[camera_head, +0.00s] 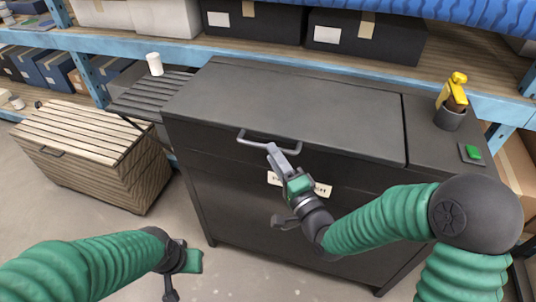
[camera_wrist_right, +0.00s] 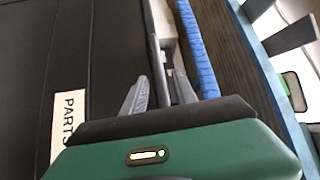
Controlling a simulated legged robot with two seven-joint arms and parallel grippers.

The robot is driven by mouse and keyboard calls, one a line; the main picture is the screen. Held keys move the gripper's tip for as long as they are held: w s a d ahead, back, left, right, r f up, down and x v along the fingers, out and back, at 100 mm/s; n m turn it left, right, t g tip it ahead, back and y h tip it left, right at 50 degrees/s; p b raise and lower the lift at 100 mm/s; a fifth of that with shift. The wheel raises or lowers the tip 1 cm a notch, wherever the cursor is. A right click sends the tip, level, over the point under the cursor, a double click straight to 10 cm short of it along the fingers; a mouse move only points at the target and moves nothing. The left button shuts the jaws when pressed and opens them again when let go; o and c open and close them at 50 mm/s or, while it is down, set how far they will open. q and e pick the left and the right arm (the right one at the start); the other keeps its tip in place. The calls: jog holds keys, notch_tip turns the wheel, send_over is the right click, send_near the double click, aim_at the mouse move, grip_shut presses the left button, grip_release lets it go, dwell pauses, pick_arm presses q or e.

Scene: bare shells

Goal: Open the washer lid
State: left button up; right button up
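The washer is a dark grey cabinet with a flat lid (camera_head: 300,105), which lies closed. A grey bar handle (camera_head: 250,139) sits at the lid's front edge. My right gripper (camera_head: 271,150) is at the middle of the handle, its fingertips overlapping the bar.
A label reading "PARTS" (camera_wrist_right: 68,125) is on the washer front. A slatted side shelf (camera_head: 150,95) holds a white cup (camera_head: 155,64). A wooden chest (camera_head: 85,150) stands left. A yellow spray bottle (camera_head: 455,92) in a holder and a green button (camera_head: 473,152) are on the right.

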jog(key=x, duration=0.4)
jog(key=shift+f, duration=0.1)
grip_shut()
jog(key=shift+s+f, duration=0.1)
jog(key=shift+f, duration=0.1)
dwell(1.1)
